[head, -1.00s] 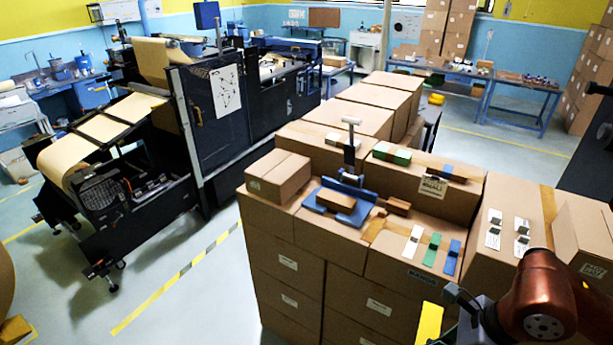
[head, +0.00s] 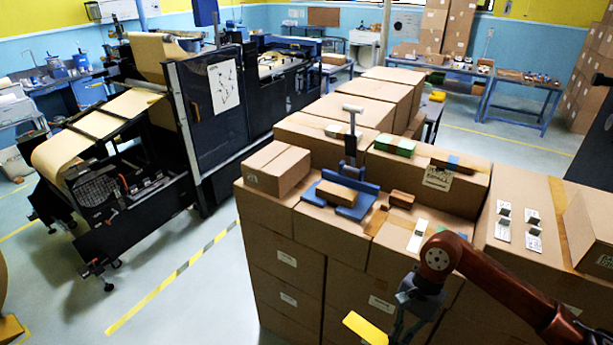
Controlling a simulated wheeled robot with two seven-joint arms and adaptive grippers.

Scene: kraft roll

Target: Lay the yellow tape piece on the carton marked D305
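The yellow tape piece (head: 364,328) is a flat yellow strip at the bottom middle of the head view, in front of the stacked cartons and below their top. My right gripper (head: 392,329) hangs from the copper-coloured arm coming in from the right, and is shut on the near end of the yellow piece. The piece touches no carton. A carton with a white strip (head: 418,234) on its top stands behind the arm; the arm hides much of its top and front. I cannot read D305 on any carton label. My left gripper is not in view.
A blue tool with an upright handle (head: 352,193) and a small brown block (head: 338,192) stand on the carton tops. A small carton (head: 277,169) sits to their left. Metal-and-white pieces (head: 533,232) lie on the right carton. A dark machine (head: 215,105) stands at left.

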